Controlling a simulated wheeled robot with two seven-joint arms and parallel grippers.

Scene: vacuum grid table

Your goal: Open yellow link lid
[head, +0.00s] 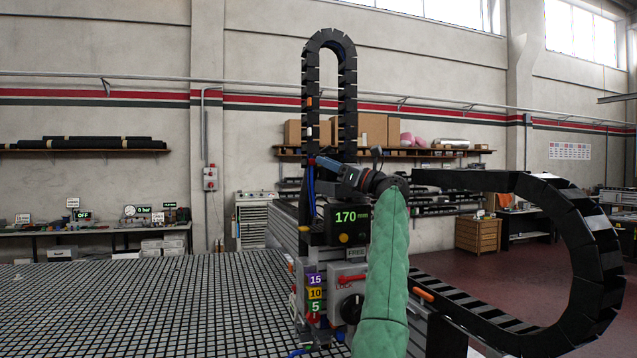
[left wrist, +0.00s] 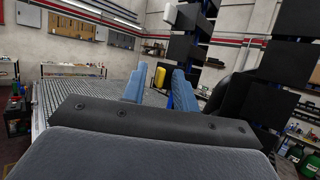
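A yellow piece (left wrist: 160,77) shows between my left gripper's fingers in the left wrist view; it looks like the yellow link lid on the upright black cable chain (head: 347,90). I cannot tell whether it is open. My left gripper (head: 319,163) is at the lower part of that chain in the head view and hides the link there. Its two blue fingers (left wrist: 158,86) stand apart in the left wrist view, one on each side of the yellow piece. I cannot tell whether they touch it. My right gripper is not in view.
The chain also carries an orange lid (head: 309,102) and a white lid (head: 309,131). A display box reading 170 (head: 350,217) and a panel with a black knob (head: 350,308) stand below. A large curved chain (head: 590,240) is at right. The grid table (head: 130,300) is clear.

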